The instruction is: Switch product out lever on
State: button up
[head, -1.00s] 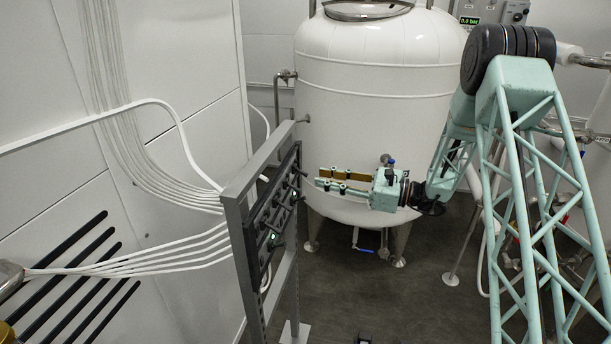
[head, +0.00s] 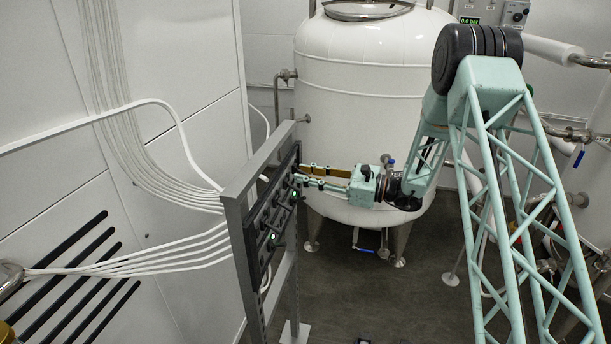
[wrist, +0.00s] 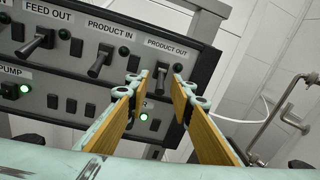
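The control panel (head: 268,212) stands on a grey frame in the head view. In the wrist view, the PRODUCT OUT label (wrist: 166,47) is at the panel's upper right. The dark product out lever (wrist: 160,76) points down below it, and the round lamp (wrist: 178,67) beside it looks unlit. My gripper (wrist: 161,84) is open, with one finger on each side of this lever. I cannot tell whether either finger touches it. In the head view my gripper (head: 300,175) reaches the panel's right side, and the lever cannot be made out there.
The product in lever (wrist: 99,62) is just left of my fingers, and the feed out lever (wrist: 36,40) is farther left. Lower lamps (wrist: 25,88) glow green. A white tank (head: 375,110) stands behind my gripper. Pipes (wrist: 290,110) show at right in the wrist view.

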grip_shut()
